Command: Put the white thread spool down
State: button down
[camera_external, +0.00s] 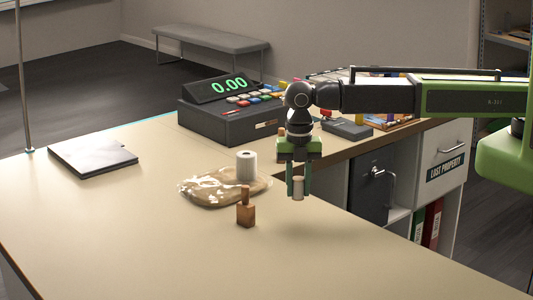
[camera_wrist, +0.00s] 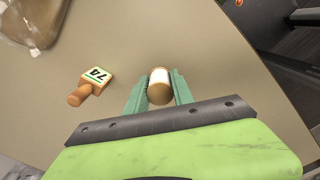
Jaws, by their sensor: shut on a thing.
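My gripper (camera_external: 298,190) points down over the front right part of the counter, its green fingers shut on the white thread spool (camera_external: 298,187). In the wrist view the spool (camera_wrist: 159,80) sits upright between the two fingertips (camera_wrist: 158,92), a pale cylinder with a tan wooden end. It appears to hang a little above the counter top (camera_external: 350,250), with a faint shadow below it. The fingers cover its sides.
A cash register (camera_external: 232,110) stands farther back. The front counter is clear.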

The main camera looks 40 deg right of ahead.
aim_at(297, 178)
notch_tip(297, 178, down, 6)
jog(key=b, duration=0.3)
jog(key=shift+r+b, duration=0.2)
jog(key=shift+b, duration=0.1)
jog(key=shift+r, duration=0.25)
jog(key=shift+p, duration=0.3)
notch_tip(297, 178, up, 9)
jog(key=p, duration=0.9)
jog(key=shift+a+f+b, duration=0.2)
jog(key=shift+f+b, duration=0.2)
jog(key=shift+b, duration=0.05)
jog(key=s+a+f+b, duration=0.1)
jog(key=a+f+b, duration=0.1)
jog(key=a, duration=0.1)
jog(key=s+a+f+b, duration=0.2)
jog(key=a, duration=0.1)
jog(key=s+a+f+b, duration=0.2)
jog(key=a, duration=0.1)
jog(key=shift+a+f+b, duration=0.3)
jog(key=shift+f+b, duration=0.05)
jog(key=shift+s+a, duration=0.25)
jog(key=shift+a, duration=0.05)
notch_tip(297, 178, down, 4)
jog(key=b, duration=0.4)
jog(key=shift+r, duration=0.2)
